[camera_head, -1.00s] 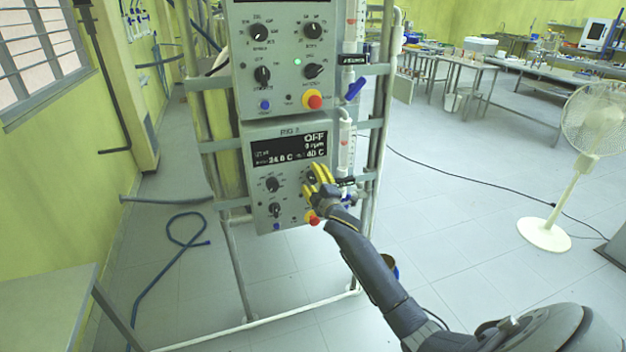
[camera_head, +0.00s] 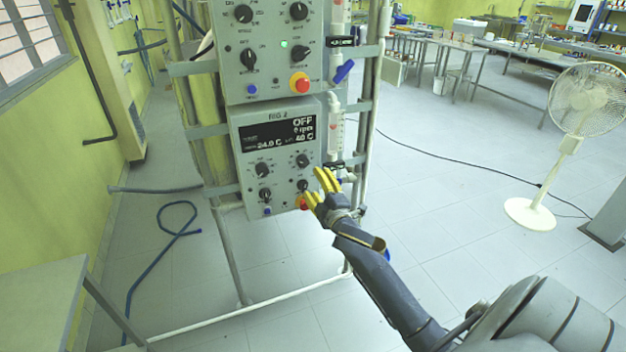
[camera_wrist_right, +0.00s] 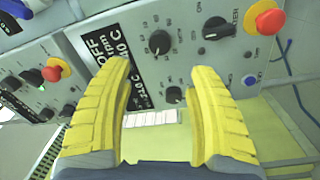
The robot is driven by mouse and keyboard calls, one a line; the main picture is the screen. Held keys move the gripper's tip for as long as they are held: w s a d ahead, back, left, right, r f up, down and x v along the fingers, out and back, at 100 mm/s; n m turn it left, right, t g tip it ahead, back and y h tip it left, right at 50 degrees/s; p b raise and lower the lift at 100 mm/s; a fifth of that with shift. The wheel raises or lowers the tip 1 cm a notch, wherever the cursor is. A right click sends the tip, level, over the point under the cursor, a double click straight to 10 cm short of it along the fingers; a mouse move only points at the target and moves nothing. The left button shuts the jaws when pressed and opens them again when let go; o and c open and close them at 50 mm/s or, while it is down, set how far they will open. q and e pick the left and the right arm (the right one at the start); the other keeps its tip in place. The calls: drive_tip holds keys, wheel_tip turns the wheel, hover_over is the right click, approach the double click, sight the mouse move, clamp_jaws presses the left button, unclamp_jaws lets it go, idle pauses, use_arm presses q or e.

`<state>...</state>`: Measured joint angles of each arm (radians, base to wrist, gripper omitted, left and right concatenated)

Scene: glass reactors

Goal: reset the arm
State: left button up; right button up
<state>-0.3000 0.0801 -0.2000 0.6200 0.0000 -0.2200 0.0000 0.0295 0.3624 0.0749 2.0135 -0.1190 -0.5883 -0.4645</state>
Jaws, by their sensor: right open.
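My right gripper (camera_head: 318,188) has yellow fingers and is open and empty. In the head view it is at the lower right of the lower control box (camera_head: 250,160), close to its red button (camera_head: 302,203). In the right wrist view the two fingers (camera_wrist_right: 160,110) are spread apart, with box knobs showing beyond them. One knob (camera_wrist_right: 160,42) is above the gap, and a smaller knob (camera_wrist_right: 174,95) shows within it. Whether a fingertip touches the box cannot be told. The display reads OFF. My left gripper is not in view.
An upper control box (camera_head: 265,50) hangs on the same pipe frame (camera_head: 367,110). A blue hose (camera_head: 150,270) lies on the floor at left. A white fan (camera_head: 530,210) stands at right, and lab tables (camera_head: 480,60) are behind. Floor right of the frame is mostly clear.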

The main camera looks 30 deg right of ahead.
drive_tip(key=shift+s, duration=0.25)
idle(0.3)
